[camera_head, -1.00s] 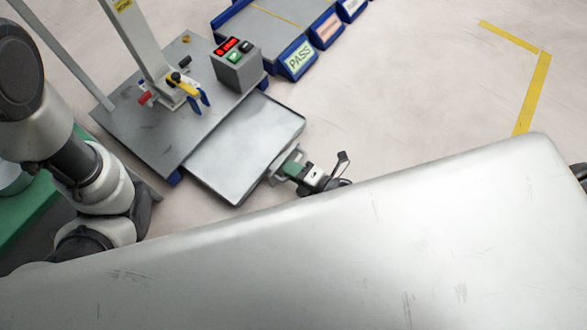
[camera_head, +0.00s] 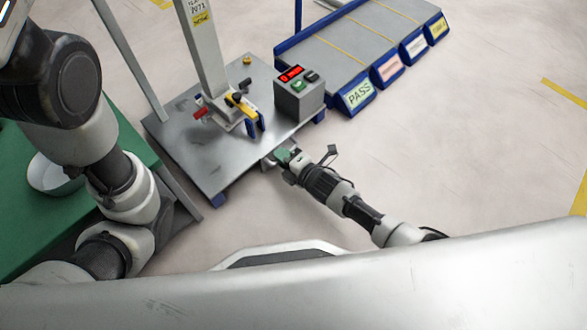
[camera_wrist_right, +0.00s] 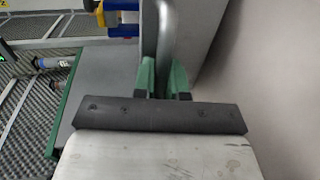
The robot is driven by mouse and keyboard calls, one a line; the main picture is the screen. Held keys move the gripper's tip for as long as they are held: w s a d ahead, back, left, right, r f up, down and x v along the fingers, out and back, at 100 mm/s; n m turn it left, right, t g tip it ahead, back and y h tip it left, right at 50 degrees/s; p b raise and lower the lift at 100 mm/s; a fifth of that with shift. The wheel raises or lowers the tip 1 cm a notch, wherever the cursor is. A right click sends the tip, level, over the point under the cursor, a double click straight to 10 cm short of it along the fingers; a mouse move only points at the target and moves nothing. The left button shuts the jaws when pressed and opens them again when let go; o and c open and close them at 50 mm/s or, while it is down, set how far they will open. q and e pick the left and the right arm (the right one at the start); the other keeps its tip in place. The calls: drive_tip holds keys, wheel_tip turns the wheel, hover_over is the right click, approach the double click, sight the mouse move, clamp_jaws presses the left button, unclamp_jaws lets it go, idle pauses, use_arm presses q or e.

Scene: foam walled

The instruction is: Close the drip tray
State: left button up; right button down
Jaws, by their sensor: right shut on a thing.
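The drip tray is under the grey base plate (camera_head: 195,137) of the test stand; in the head view only its handle end (camera_head: 268,161) shows at the plate's right front edge. My right gripper (camera_head: 284,155) is at that edge, its arm reaching in from the lower right. In the right wrist view the green fingers (camera_wrist_right: 164,80) are shut on the tray's grey handle bar (camera_wrist_right: 165,40), one finger on each side. My left arm is at the left of the head view; its gripper is not in view.
A control box (camera_head: 299,92) with a red display stands on the plate. A blue-edged rack (camera_head: 350,50) with labelled bins, one reading PASS, is behind at the right. A green surface (camera_head: 35,190) with a white bowl (camera_head: 55,175) is at left. The floor at right is clear.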

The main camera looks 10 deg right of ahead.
drive_tip(key=shift+w+a, duration=0.15)
drive_tip(key=shift+w, duration=0.1)
drive_tip(key=c, duration=1.2)
unclamp_jaws()
drive_tip(key=shift+a, duration=0.15)
drive_tip(key=shift+w+r, duration=0.1)
